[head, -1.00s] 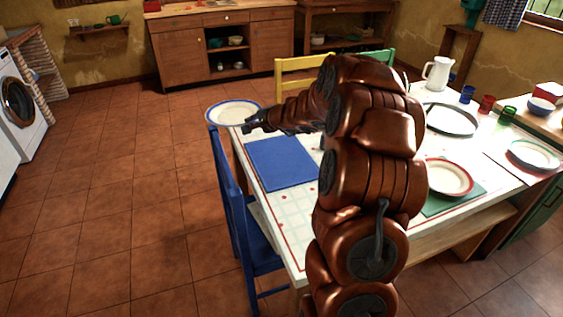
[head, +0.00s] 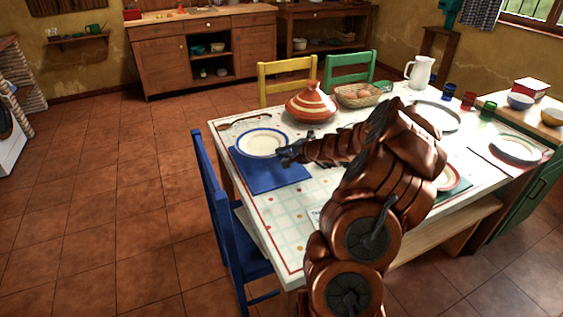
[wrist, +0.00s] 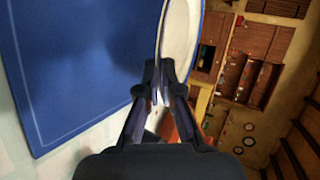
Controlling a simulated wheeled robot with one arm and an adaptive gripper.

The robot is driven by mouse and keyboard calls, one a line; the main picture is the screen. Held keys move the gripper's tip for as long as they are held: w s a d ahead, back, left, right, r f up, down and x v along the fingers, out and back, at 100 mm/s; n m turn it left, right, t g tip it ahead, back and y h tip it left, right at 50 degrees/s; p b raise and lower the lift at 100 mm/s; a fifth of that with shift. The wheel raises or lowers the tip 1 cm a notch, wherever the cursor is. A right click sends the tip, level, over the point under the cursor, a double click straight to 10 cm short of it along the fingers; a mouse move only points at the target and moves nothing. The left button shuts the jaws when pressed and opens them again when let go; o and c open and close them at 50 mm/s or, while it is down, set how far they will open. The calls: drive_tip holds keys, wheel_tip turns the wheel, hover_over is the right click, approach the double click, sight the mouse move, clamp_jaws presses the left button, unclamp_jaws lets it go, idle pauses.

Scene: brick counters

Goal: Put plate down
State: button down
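A white plate with a blue rim (head: 262,142) is over the far part of the blue placemat (head: 268,176) on the dining table. My gripper (head: 285,155) is at the plate's right edge. In the wrist view my gripper (wrist: 157,98) is shut on the rim of the plate (wrist: 178,38), which shows edge-on. The blue placemat (wrist: 75,60) fills the left of that view. The plate appears held a little above the mat; the exact gap is hard to tell.
A striped tagine (head: 311,105), a basket (head: 358,96) and a white pitcher (head: 419,72) stand on the table (head: 290,216). A blue chair (head: 232,235) is at the left side. Another plate (head: 516,148) lies at the right.

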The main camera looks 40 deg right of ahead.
drive_tip(key=shift+f, duration=2.05)
drive_tip(key=c, duration=1.6)
unclamp_jaws()
drive_tip(key=shift+s+r, duration=0.1)
drive_tip(key=shift+s, duration=0.05)
